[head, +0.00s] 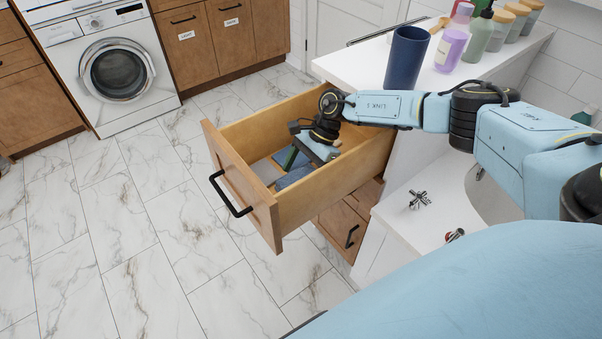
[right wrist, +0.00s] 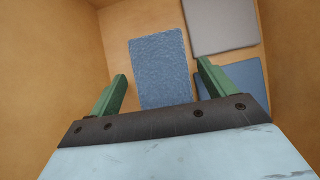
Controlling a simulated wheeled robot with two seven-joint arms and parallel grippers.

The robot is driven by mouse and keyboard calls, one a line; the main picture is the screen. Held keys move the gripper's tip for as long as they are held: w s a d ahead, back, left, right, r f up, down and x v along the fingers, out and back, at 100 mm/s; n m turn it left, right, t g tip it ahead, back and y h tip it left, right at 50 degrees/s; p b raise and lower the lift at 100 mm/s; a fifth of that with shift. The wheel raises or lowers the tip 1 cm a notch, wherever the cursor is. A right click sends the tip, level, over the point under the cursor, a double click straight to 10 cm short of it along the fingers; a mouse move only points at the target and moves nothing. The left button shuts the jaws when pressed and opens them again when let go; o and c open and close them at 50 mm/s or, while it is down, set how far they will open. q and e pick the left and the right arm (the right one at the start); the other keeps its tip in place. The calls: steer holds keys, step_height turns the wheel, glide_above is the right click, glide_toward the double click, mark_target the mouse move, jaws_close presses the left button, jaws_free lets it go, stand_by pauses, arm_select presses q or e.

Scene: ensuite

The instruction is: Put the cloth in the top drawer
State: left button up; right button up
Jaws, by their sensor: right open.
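The cloth (right wrist: 160,68) is a textured blue rectangle lying flat on the drawer floor in the right wrist view. The top drawer (head: 233,187) is pulled open, with a wooden front and black bar handle. My right gripper (right wrist: 162,72) is open inside the drawer, its green fingers apart on either side of the cloth. I cannot tell whether they touch it. My left gripper is not in view.
A grey flat square (right wrist: 219,25) and a darker blue flat square (right wrist: 244,80) lie beside the cloth in the drawer. Above, a white counter (head: 350,66) holds a dark blue cup (head: 406,58) and several bottles. A washing machine (head: 110,68) stands at the back left. The tiled floor is clear.

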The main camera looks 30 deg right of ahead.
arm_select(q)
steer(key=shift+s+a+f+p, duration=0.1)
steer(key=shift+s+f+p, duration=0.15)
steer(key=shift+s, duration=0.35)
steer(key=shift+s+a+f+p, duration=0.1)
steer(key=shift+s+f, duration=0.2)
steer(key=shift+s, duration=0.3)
arm_select(e)
steer(key=v, duration=0.7)
steer(key=shift+r, duration=0.1)
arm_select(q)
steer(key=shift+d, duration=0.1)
